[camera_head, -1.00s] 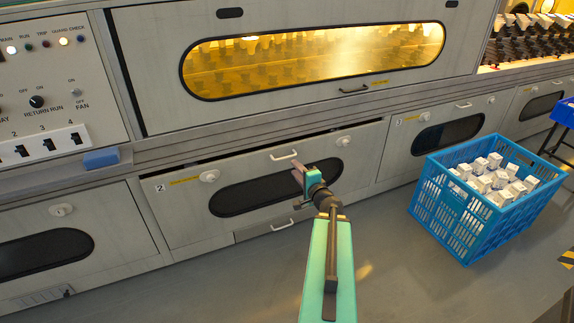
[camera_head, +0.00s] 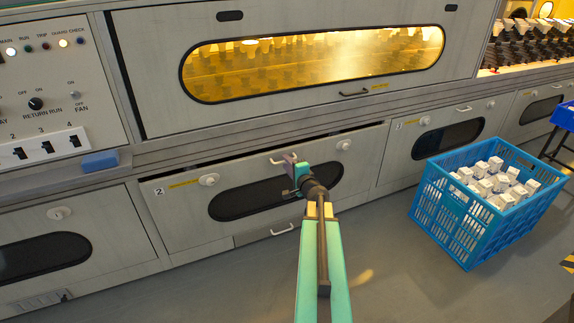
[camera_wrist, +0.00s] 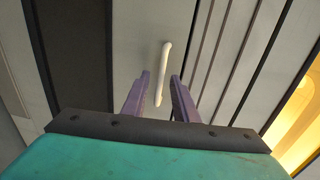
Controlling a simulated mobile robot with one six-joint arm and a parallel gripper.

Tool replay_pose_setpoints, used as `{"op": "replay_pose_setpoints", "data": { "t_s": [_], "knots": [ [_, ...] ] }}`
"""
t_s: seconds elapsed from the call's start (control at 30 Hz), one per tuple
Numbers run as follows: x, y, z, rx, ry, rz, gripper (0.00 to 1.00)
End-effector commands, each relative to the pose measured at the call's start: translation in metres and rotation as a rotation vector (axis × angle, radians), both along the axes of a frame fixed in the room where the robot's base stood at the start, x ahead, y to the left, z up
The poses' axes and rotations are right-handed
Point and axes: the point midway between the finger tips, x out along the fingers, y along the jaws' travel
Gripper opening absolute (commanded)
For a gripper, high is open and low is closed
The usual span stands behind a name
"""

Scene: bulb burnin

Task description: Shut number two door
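The number two door (camera_head: 165,222) is the lower panel marked 2, with a dark oval window, round latches at its upper corners and a white handle (camera_head: 279,160) near its top edge. A dark gap runs along its top edge, so it stands slightly ajar. My gripper (camera_head: 286,159) is at the handle, in front of the door. In the wrist view the handle (camera_wrist: 162,70) shows between and just beyond the two purple fingers (camera_wrist: 160,90). The fingers are apart with space on both sides of the handle; I see no clear contact.
A blue crate (camera_head: 440,205) with white boxes stands on the floor at the right. The number three door (camera_head: 403,158) is right of the number two door. A lit oven window (camera_head: 310,62) is above. The floor before the door is clear.

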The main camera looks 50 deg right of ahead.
Motion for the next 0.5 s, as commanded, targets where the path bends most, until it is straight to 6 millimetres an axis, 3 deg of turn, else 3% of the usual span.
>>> {"op": "replay_pose_setpoints", "data": {
  "t_s": [0.37,0.5],
  "knots": [
    [0.0027,-0.0008,-0.0001,0.000,0.000,0.000,0.26],
    [0.0027,-0.0008,-0.0001,0.000,0.000,0.000,0.06]
  ]
}}
